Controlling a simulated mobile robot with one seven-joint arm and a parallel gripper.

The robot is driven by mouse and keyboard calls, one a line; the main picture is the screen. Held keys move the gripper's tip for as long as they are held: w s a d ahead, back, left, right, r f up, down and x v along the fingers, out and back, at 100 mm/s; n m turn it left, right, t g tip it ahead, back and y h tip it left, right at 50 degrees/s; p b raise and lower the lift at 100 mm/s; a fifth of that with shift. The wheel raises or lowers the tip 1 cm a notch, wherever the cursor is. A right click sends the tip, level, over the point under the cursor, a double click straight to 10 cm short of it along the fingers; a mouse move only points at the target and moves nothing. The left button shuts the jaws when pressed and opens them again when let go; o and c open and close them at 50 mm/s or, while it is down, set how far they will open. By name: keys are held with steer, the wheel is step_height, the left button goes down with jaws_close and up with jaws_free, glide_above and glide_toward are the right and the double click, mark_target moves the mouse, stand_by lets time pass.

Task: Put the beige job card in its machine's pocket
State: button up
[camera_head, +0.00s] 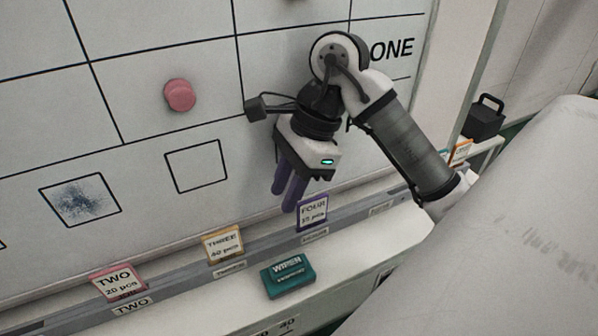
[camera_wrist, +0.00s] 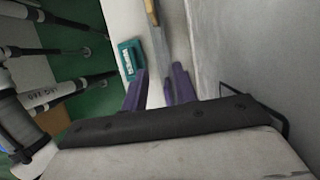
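A beige-tan card reading THREE, 40 pcs (camera_head: 222,243) stands upright on the grey rail (camera_head: 262,252) along the foot of the whiteboard, above a small label that seems to read THREE. My gripper (camera_head: 288,205) hangs in front of the board, fingers pointing down, up and right of that card and near a purple-edged card reading FOUR (camera_head: 313,212). In the wrist view, my two purple fingers (camera_wrist: 158,88) are apart with nothing held between them. The rail (camera_wrist: 160,55) runs through the gap in that view. No machine pocket can be made out with certainty.
A pink card reading TWO (camera_head: 118,281) stands at the rail's left; an orange-edged card (camera_head: 460,152) is at the right, behind my arm. A teal wipes box (camera_head: 288,275) lies on the ledge, also in the wrist view (camera_wrist: 130,60). A pink magnet (camera_head: 180,95) is on the board.

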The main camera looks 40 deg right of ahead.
steer(key=shift+s+d, duration=0.25)
steer(key=shift+d, duration=0.85)
